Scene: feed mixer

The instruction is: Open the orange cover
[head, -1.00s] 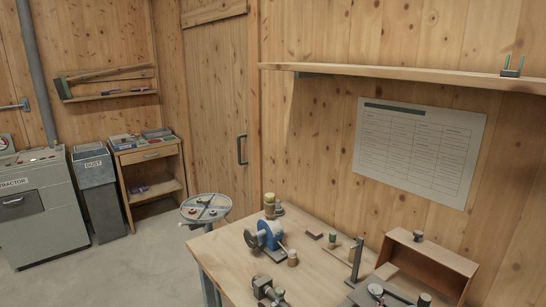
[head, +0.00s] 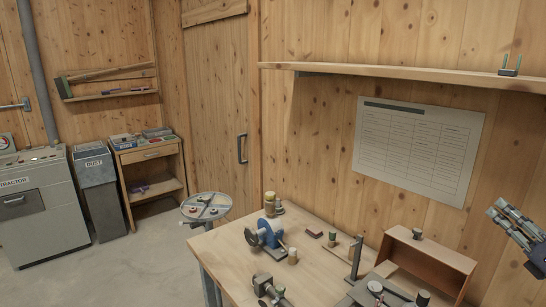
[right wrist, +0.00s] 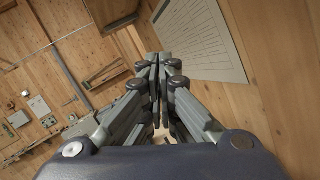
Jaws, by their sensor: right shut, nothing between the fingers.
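No orange cover can be made out in either view. My right gripper (head: 500,210) is at the right edge of the head view, raised above the right end of the workbench (head: 325,262) and in front of the wooden wall. Its grey fingers are together with nothing between them, as the right wrist view also shows (right wrist: 159,62). It touches nothing that I can see. My left gripper is out of view.
A blue grinder (head: 266,235), a vise (head: 266,288) and an open brown wooden box (head: 440,262) stand on the bench. A shelf (head: 400,77) runs above it. A round stool-like table (head: 205,208), grey bin (head: 95,195) and grey machine (head: 35,215) stand left, with clear floor before them.

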